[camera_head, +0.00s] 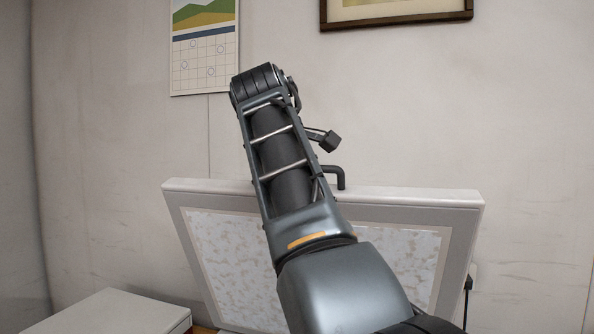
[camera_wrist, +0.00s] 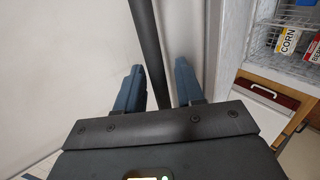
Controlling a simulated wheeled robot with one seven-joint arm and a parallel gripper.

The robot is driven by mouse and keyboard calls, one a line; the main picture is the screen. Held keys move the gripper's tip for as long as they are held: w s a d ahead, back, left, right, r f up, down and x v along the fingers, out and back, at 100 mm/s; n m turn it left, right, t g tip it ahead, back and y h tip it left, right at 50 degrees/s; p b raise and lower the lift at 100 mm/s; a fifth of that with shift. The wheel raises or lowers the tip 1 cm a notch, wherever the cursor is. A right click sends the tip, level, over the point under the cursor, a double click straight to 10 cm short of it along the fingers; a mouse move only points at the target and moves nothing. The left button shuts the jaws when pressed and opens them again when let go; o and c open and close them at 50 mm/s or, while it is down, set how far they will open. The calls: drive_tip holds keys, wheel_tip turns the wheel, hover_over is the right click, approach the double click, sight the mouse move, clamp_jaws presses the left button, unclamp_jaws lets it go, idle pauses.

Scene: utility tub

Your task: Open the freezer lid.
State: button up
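The freezer lid (camera_head: 400,192) stands raised and steeply tilted in the head view, its frosty inner panel facing me. A dark handle (camera_head: 338,172) sticks up from its top edge, partly behind my arm. In the wrist view the dark handle bar (camera_wrist: 148,45) runs between the two blue-grey fingers of my gripper (camera_wrist: 160,85). The fingers are apart, with a visible gap between the bar and the right finger. The bar lies closer to the left finger; I cannot tell whether they touch. My arm hides the middle of the lid in the head view.
A wire basket (camera_wrist: 275,50) with packets, one marked CORN (camera_wrist: 288,40), shows at the right of the wrist view. A white box-like top (camera_head: 112,312) stands at lower left. The wall behind bears a calendar (camera_head: 204,55) and a framed picture (camera_head: 395,18).

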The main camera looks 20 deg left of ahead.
drive_tip(key=b+v, duration=0.2)
drive_tip(key=v, duration=0.5)
drive_tip(key=shift+s, duration=0.2)
drive_tip(key=shift+r, duration=0.15)
